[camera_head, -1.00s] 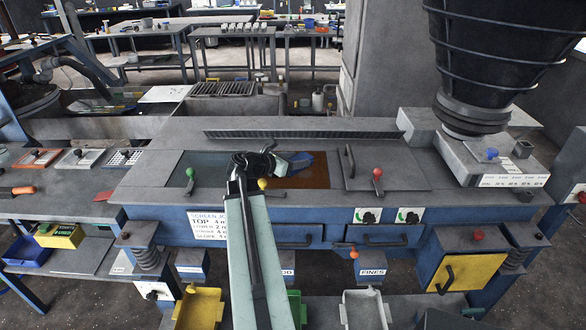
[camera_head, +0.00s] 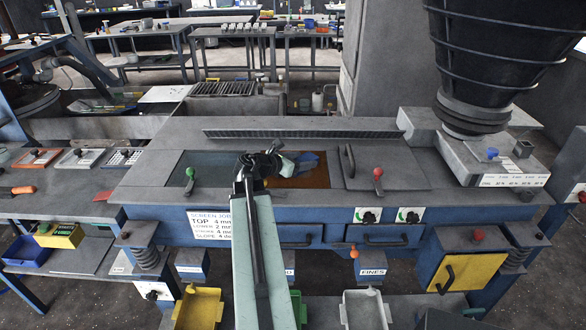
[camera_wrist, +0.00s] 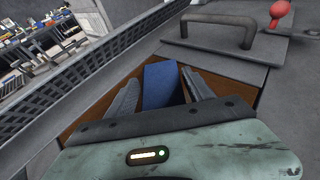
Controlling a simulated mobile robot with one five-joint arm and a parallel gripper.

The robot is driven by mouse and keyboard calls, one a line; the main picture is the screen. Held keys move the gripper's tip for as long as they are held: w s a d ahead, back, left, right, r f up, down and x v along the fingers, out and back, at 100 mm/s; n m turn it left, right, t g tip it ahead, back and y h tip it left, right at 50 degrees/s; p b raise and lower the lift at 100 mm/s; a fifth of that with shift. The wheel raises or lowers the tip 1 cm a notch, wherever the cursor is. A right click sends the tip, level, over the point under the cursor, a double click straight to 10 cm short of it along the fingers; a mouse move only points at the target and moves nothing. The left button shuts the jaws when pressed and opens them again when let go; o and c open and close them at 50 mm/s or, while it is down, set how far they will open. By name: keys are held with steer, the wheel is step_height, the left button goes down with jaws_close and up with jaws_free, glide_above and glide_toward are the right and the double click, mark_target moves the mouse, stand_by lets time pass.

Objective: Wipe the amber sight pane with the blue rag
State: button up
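The amber sight pane (camera_head: 318,180) is a brown-orange panel set in the grey top deck of the machine. It also shows around my gripper in the wrist view (camera_wrist: 247,91). The blue rag (camera_head: 306,161) is over the pane and hides part of it. In the wrist view the rag (camera_wrist: 163,84) sits between my two grey fingers. My gripper (camera_head: 296,163) is shut on the rag, low over the pane. Whether the rag touches the pane I cannot tell.
A grey cover with a handle (camera_head: 348,163) and a red-knobbed lever (camera_head: 378,176) are right of the pane. A green-knobbed lever (camera_head: 190,177) stands to the left. A slotted grille (camera_head: 302,134) runs behind. A black ribbed hopper (camera_head: 490,60) rises at the right.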

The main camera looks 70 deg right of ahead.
steer(key=shift+r+p, duration=0.4)
